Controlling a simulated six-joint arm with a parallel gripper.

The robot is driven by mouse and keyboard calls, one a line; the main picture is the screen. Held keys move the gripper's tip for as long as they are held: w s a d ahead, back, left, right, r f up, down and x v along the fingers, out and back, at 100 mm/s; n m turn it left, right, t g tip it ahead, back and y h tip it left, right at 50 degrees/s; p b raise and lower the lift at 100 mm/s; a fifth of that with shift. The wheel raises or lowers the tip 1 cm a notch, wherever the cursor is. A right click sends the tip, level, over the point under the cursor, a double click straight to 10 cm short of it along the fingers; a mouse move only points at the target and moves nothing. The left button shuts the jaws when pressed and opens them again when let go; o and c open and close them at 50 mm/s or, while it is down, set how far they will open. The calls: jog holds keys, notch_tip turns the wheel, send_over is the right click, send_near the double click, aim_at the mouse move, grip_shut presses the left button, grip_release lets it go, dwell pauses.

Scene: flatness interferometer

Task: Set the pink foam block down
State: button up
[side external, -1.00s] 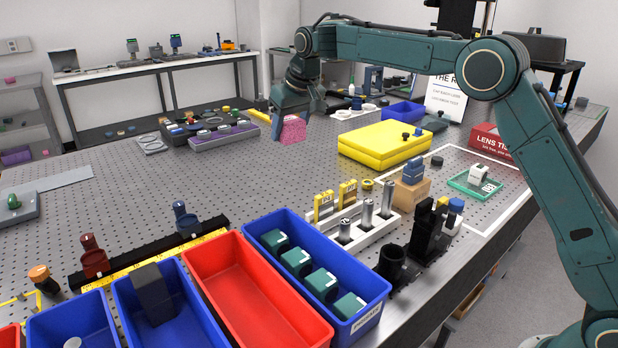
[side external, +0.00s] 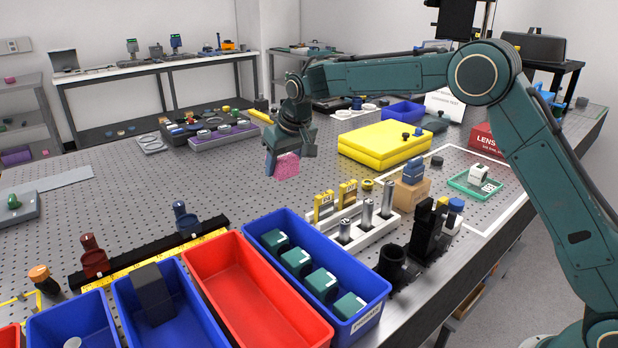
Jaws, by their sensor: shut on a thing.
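The pink foam block (side external: 287,166) is in the side external view, at the middle of the perforated optical table (side external: 215,185). My gripper (side external: 278,163) is shut on the block, which sits at the lower end of the jaws. I cannot tell whether the underside of the block touches the table or hangs a little above it. Part of the block is hidden by the jaws.
A yellow case (side external: 384,144) lies to the right of the block. A white rack of metal cylinders (side external: 352,228) stands in front on the right. A red bin (side external: 256,292) and a blue bin (side external: 373,290) line the front. The table left of the block is clear.

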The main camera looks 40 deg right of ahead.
aim_at(295, 175)
notch_tip(295, 175, down, 8)
jog(key=shift+r, duration=0.1)
jog(key=shift+f, duration=2.2)
jog(key=shift+f, duration=0.15)
jog(key=o, duration=0.9)
jog(key=v, duration=1.1)
jog(key=shift+s+r, duration=0.15)
jog(key=shift+r, duration=0.2)
jog(key=shift+s+r, duration=0.15)
jog(key=shift+r, duration=0.1)
